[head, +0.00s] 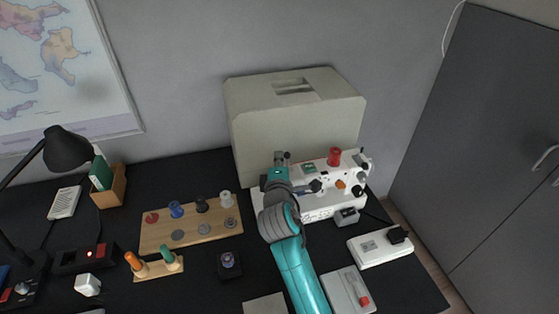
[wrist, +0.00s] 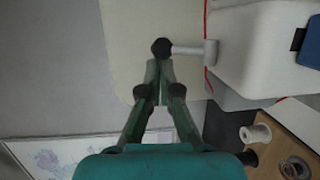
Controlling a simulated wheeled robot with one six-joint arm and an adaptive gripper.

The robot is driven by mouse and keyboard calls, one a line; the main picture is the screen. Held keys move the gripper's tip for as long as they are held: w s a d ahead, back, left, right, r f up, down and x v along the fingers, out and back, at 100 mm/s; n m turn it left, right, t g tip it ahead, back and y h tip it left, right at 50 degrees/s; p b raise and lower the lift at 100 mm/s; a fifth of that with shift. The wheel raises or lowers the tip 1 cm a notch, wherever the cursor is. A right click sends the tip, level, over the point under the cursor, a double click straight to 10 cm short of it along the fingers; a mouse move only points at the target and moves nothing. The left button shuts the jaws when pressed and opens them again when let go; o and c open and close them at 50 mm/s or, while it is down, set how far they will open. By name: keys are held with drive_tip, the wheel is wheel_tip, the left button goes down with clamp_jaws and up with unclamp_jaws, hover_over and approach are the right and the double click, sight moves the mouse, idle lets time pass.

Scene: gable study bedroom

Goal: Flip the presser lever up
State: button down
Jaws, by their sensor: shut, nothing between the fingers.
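A white sewing machine (head: 318,205) stands at the back of the desk; its pale housing (wrist: 255,50) fills the upper right of the wrist view. A short grey lever with a dark round knob (wrist: 161,47) sticks out from it towards the wall; it looks like the presser lever. My gripper (wrist: 159,66) is shut and empty, its fingertips right beside the knob. I cannot tell whether they touch it. In the head view my gripper (head: 282,157) is small and dark above the machine's left end, and the lever is not clear there.
A beige cover (head: 295,110) stands close behind the machine. A wooden spool rack (head: 190,232) lies left of it; a white foot pedal (head: 380,247) lies right. A red spool (head: 334,157) stands on the machine. The wall is close behind.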

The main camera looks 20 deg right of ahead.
drive_tip(key=shift+s+t, duration=0.35)
drive_tip(key=shift+t, duration=0.35)
idle(1.3)
